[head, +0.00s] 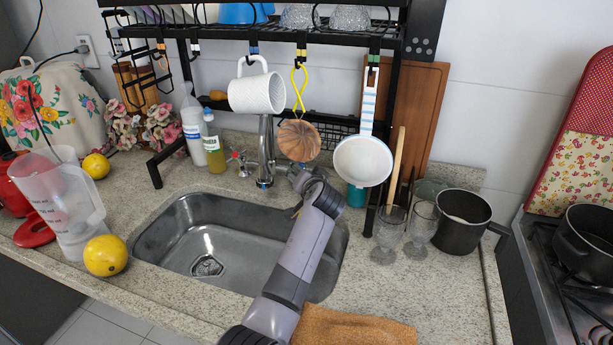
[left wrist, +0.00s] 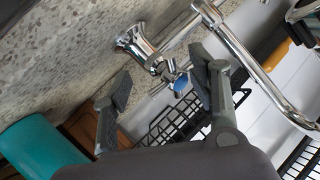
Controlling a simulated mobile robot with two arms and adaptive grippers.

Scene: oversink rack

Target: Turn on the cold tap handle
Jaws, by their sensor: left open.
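The cold tap handle (left wrist: 181,82), a chrome valve with a blue cap, shows between and beyond my fingers in the left wrist view. In the head view it is hidden around my left arm's end. My left gripper (left wrist: 162,82) is open, with one dark finger on each side of the handle and the right finger closer to it. I cannot tell whether that finger touches. In the head view my left gripper (head: 304,184) is over the sink's back edge, right of the chrome faucet (head: 264,150). The red-marked tap handle (head: 237,158) is left of the faucet.
The steel sink (head: 185,235) lies under my arm. A black rack (head: 345,40) spans above, with a hanging white mug (head: 257,93), wooden item (head: 299,140) and white pan (head: 363,163). Glasses (head: 386,235) and a black pot (head: 462,220) stand right. An orange cloth (head: 355,328) lies in front.

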